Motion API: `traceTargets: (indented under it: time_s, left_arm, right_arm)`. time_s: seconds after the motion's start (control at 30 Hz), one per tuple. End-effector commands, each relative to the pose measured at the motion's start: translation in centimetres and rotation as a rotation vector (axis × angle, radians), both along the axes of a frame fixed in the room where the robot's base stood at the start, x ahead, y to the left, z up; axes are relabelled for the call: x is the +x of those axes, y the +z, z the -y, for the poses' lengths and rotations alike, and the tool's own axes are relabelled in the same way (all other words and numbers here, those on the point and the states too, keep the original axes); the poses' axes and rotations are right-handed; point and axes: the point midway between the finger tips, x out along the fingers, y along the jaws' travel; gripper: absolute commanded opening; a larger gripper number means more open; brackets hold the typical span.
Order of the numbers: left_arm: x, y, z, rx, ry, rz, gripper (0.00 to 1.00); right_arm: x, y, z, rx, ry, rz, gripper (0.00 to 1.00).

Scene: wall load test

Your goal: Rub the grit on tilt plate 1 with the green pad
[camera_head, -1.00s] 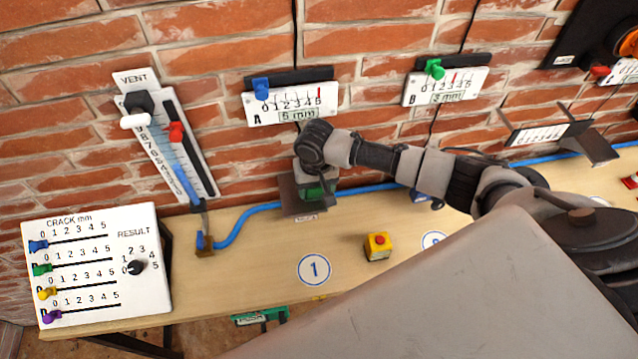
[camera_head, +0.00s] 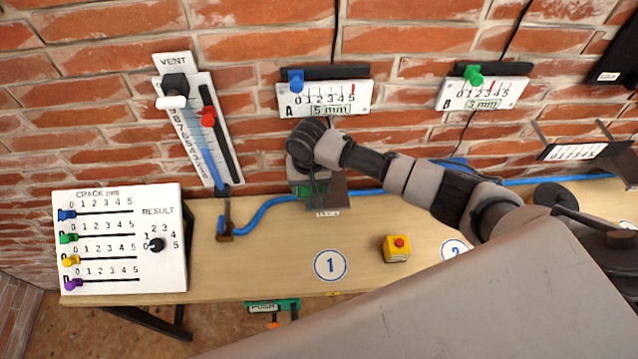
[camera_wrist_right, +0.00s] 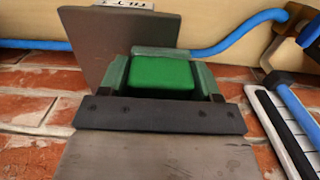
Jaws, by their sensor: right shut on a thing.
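Tilt plate 1 is a dark brown plate (camera_head: 333,192) with a small label at its front edge, low on the wall above the bench. It also shows in the wrist view (camera_wrist_right: 118,45). My right gripper (camera_head: 306,187) is shut on the green pad (camera_wrist_right: 163,76) and covers the plate's left part in the head view. Only a little of the pad (camera_head: 312,189) shows there. In the wrist view the pad sits between the fingers, close in front of the plate; I cannot tell whether they touch. I cannot make out grit. My left gripper is not in view.
A blue hose (camera_head: 262,212) runs along the bench by the plate. The vent slider panel (camera_head: 200,120) is left, gauge A (camera_head: 323,98) above. The crack panel (camera_head: 120,240) stands at the bench's left end. A yellow box with a red button (camera_head: 397,249) stands right of marker 1 (camera_head: 330,266).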

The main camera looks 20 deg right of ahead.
Motion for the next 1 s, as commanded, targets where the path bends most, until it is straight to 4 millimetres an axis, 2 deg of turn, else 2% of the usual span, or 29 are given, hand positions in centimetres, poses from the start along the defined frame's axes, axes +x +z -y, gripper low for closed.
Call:
traceTargets:
  time_s: [0.47,0.83,1.0]
  left_arm:
    - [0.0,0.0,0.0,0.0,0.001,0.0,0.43]
    - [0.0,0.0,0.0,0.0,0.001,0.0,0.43]
    - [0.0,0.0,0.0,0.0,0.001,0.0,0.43]
  right_arm:
    - [1.1,0.0,0.5,-0.002,-0.002,0.002,0.44]
    - [0.2,-0.3,3.5,-0.003,-0.003,-0.001,0.44]
    - [0.0,-0.3,4.3,-0.003,-0.002,0.0,0.44]
